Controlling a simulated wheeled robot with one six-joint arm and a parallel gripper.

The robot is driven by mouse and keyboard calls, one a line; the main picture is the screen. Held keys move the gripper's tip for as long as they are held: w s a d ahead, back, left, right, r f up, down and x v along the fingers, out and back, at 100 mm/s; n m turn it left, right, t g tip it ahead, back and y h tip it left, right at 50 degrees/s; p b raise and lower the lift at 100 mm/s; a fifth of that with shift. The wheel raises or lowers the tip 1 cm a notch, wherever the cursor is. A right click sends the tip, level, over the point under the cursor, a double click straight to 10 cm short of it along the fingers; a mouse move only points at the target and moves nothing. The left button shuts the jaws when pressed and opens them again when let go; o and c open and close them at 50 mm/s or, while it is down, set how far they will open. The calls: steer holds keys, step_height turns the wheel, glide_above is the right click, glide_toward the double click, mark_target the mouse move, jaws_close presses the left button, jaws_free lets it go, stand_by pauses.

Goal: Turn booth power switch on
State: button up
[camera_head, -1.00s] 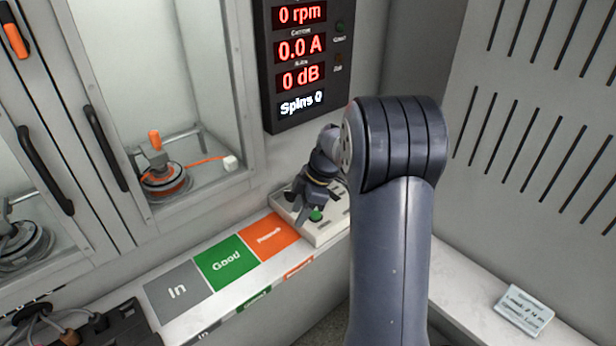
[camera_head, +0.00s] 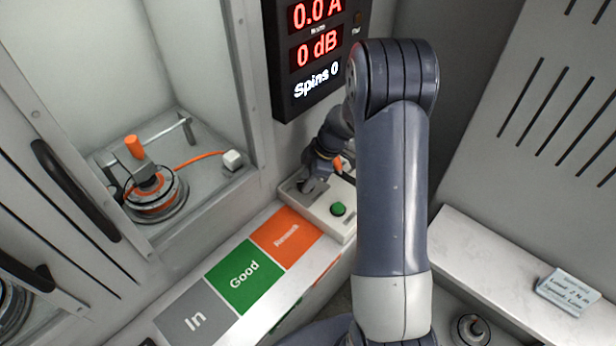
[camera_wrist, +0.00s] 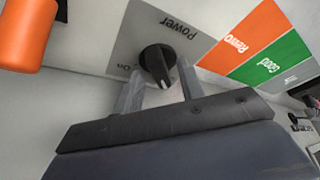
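The power switch is a black rotary knob (camera_wrist: 157,62) with a white pointer line, on a grey plate lettered "Power" and "On" in the wrist view. The pointer line is on the knob's side toward my gripper, and "On" is lettered to the left. My gripper (camera_wrist: 160,80) is open, one finger on each side of the knob; contact cannot be told. In the head view my gripper (camera_head: 312,187) is low over the left part of the pale control box (camera_head: 345,230), hiding the knob. A green button (camera_head: 338,209) is on the same box.
An orange cylindrical part (camera_wrist: 28,32) is close by in the wrist view. The grey, green and orange label strip (camera_head: 243,273) lies left of the box. A display (camera_head: 317,50) hangs above, reading 0.0 A and 0 dB. A glazed booth with a motor (camera_head: 155,195) stands left.

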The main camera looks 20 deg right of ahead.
jaws_close()
stand_by(0.3)
